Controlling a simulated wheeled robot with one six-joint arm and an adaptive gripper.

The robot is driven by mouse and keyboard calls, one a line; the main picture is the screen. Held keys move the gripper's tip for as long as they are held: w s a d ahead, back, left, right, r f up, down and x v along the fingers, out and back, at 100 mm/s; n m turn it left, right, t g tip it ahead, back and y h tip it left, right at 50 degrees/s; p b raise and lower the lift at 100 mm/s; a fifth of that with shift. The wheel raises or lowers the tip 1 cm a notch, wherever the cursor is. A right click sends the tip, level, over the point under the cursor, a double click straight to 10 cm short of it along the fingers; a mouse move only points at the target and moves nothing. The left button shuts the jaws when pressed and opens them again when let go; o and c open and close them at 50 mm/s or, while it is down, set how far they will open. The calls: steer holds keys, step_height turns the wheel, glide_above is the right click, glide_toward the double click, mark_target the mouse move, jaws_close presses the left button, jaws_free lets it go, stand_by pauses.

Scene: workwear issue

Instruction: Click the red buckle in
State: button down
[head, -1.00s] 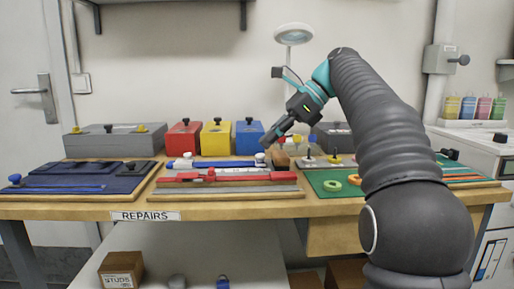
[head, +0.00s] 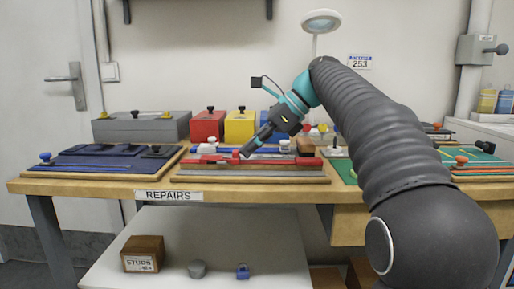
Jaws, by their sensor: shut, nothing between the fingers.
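The red buckle (head: 208,161) lies on a light board on the workbench, in line with a red strip (head: 295,162) that runs to the right. A small red knob stands near its middle. My gripper (head: 245,152) is shut and empty, pointing down and left, with its tips just at or above the red strip beside the knob. I cannot tell whether the tips touch it. The tips hide part of the strip, so whether the buckle halves are joined is unclear.
A blue strip with white blocks (head: 207,146) lies behind the red one. A navy mat (head: 110,160) is at left. Grey (head: 142,127), red (head: 207,125) and yellow (head: 241,126) boxes stand at the back. A lamp (head: 321,20) rises behind my arm.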

steer(key=shift+a+r+p, duration=0.25)
steer(key=shift+a+p, duration=0.25)
steer(key=shift+p, duration=0.35)
steer(key=shift+a+p, duration=0.35)
steer(key=shift+p, duration=0.1)
steer(key=shift+a+f, duration=0.2)
steer(key=shift+a, duration=0.05)
